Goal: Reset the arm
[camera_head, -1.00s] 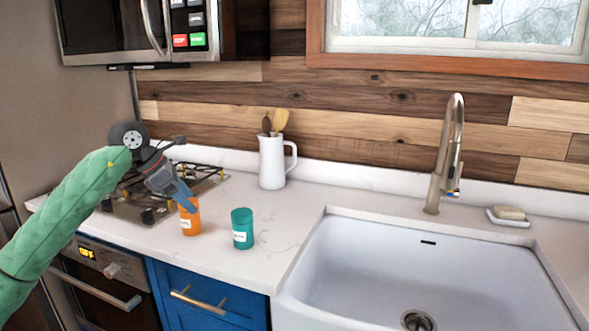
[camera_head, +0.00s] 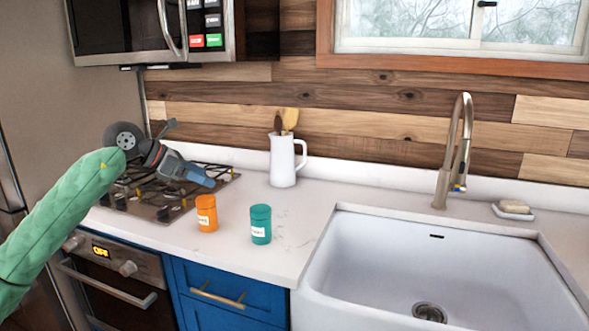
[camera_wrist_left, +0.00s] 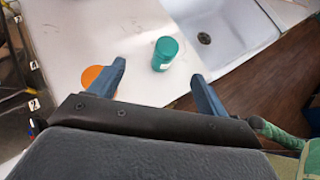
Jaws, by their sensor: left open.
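My left arm, in a green sleeve, comes in from the left in the head view. Its gripper (camera_head: 202,176) is raised over the right part of the stovetop, up and to the left of the orange jar (camera_head: 207,213), apart from it. In the left wrist view the two blue fingers of this gripper (camera_wrist_left: 160,83) are spread with nothing held between them. The orange jar (camera_wrist_left: 92,76) shows there beside the left finger, partly hidden by it. The teal jar (camera_head: 261,224) stands upright on the counter, right of the orange jar. My right gripper is not in view.
A gas stovetop (camera_head: 150,206) lies at the left under a microwave (camera_head: 115,30). A white pitcher with utensils (camera_head: 283,163) stands at the back. The white sink (camera_head: 400,270), faucet (camera_head: 453,150) and soap dish (camera_head: 513,211) are at the right. The counter near the jars is clear.

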